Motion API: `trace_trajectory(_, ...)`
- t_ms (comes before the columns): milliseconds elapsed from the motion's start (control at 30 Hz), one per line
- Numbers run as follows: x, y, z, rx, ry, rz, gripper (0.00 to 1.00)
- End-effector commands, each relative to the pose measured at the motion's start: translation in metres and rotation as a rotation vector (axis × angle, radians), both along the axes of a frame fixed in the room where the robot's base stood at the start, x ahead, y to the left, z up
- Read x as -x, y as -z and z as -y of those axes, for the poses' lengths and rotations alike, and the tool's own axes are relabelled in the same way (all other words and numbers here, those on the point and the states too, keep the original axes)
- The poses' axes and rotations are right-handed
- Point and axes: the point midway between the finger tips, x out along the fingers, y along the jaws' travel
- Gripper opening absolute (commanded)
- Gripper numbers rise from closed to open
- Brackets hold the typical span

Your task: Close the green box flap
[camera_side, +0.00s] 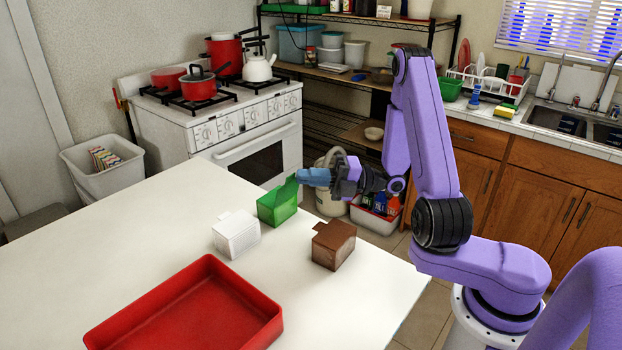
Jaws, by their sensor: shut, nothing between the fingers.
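The green box (278,207) stands on the far part of the white table. Its flap (290,183) stands up at the right side, so the box looks open. My gripper (300,177) is shut and empty, with its blue fingers pointing left at the upper edge of the flap. The fingertips overlap the flap in the picture; I cannot tell whether they touch it. The inside of the box is mostly hidden.
A white box (236,236) stands at the left front of the green box, and a brown box (333,246) at its right front. A red tray (186,318) lies at the table's near side. The white table (130,235) is clear on the left.

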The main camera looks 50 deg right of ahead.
Motion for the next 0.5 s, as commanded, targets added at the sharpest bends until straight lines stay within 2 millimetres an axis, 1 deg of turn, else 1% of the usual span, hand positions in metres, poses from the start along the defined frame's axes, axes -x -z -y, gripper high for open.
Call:
trace_trajectory(267, -0.01, -0.007, -0.001, 0.011, -0.001, -0.133, 0.0)
trace_trajectory(500, -0.026, -0.014, -0.001, 0.021, 0.0, -0.352, 0.0)
